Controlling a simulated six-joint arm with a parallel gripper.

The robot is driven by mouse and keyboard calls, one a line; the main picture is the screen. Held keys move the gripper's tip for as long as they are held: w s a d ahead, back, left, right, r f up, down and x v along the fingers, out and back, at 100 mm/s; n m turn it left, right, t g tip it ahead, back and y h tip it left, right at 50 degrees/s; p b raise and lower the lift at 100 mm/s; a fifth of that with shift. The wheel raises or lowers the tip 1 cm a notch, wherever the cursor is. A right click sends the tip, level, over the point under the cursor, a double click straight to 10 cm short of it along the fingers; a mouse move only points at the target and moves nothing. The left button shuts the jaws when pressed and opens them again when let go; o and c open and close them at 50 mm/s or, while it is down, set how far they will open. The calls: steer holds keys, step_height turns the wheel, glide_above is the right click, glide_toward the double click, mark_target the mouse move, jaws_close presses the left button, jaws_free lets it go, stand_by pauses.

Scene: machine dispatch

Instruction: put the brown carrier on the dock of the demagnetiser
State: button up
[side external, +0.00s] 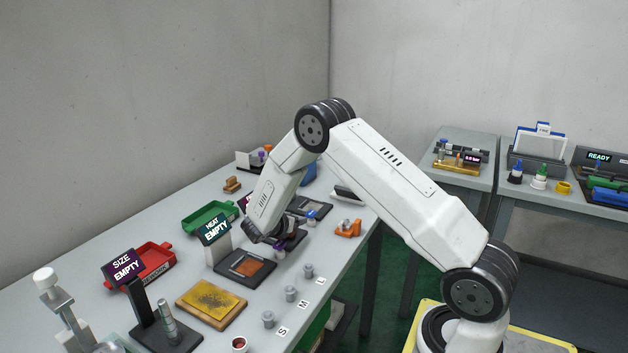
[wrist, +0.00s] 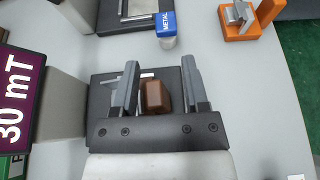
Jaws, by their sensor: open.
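The brown carrier (wrist: 154,97) is a small block on the dark plate (wrist: 99,84) of the station whose purple sign (wrist: 22,105) reads 30 mT. In the wrist view my gripper (wrist: 159,66) is open, one finger on each side of the carrier, with a gap visible beside it. The carrier appears to rest on the plate; the exact contact beneath it is hidden. In the side view my gripper (side external: 266,238) is low over this dark plate (side external: 297,238), and the carrier is hidden behind it.
The station signed HEAT EMPTY (side external: 214,229) stands close beside my gripper. A blue-capped METAL bottle (wrist: 166,28) and an orange fixture (wrist: 238,20) are nearby. Grey pegs (side external: 291,293) line the front edge; a red tray (side external: 157,262) and green tray (side external: 207,216) sit farther back.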

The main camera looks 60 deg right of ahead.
steer(key=shift+a+r, duration=0.2)
steer(key=shift+r, duration=0.15)
steer(key=v, duration=1.1)
steer(key=shift+a, duration=0.35)
steer(key=shift+s, duration=0.1)
steer(key=s+a+r+m+t+y, duration=0.1)
steer(key=s+a+m+t+y, duration=0.1)
steer(key=s+a+m+y, duration=1.1)
steer(key=s+a+m, duration=0.1)
steer(key=s+m, duration=0.4)
steer(key=shift+a+r+t, duration=0.2)
steer(key=shift+r+t, duration=0.05)
steer(key=shift+t, duration=0.05)
